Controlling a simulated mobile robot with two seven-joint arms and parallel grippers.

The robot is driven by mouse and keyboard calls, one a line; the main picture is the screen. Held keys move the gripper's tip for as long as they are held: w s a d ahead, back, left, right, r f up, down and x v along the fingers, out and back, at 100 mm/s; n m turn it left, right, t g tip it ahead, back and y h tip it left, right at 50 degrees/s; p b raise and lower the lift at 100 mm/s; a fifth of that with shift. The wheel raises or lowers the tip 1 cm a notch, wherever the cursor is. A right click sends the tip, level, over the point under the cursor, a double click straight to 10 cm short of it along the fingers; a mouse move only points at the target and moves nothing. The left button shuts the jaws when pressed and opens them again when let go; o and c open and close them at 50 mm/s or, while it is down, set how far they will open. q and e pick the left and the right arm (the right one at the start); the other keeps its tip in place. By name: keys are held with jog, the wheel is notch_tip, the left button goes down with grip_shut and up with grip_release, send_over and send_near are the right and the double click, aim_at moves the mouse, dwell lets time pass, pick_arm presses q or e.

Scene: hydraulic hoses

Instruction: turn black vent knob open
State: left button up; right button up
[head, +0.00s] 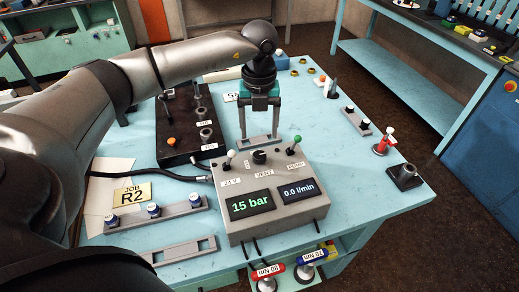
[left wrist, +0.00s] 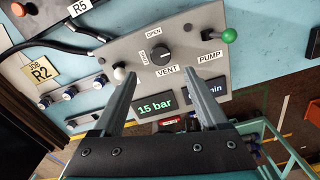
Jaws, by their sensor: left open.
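The black vent knob (head: 260,157) sits on top of a grey control box (head: 300,205), between two levers. In the left wrist view the knob (left wrist: 160,53) lies beyond my fingertips, roughly centred between them, with OPEN and SHUT labels beside it and the VENT label (left wrist: 167,71) below. Which label the knob points at is too small to tell. My left gripper (head: 259,137) is open and empty, pointing down above and behind the knob in the head view; its fingers (left wrist: 160,78) are apart from the knob. My right gripper is not in view.
A white-tipped lever (head: 231,155) and a green-tipped PUMP lever (head: 296,140) flank the knob. The box displays read 15 bar and 0.0 l/min. A dark hose block (head: 175,130) stands left, with black hoses running to the box.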

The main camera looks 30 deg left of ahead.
aim_at(259, 155)
pick_arm(q)
notch_tip(259, 155, down, 8)
jog(key=shift+f, duration=0.15)
dwell(0.3)
grip_shut()
dwell(0.4)
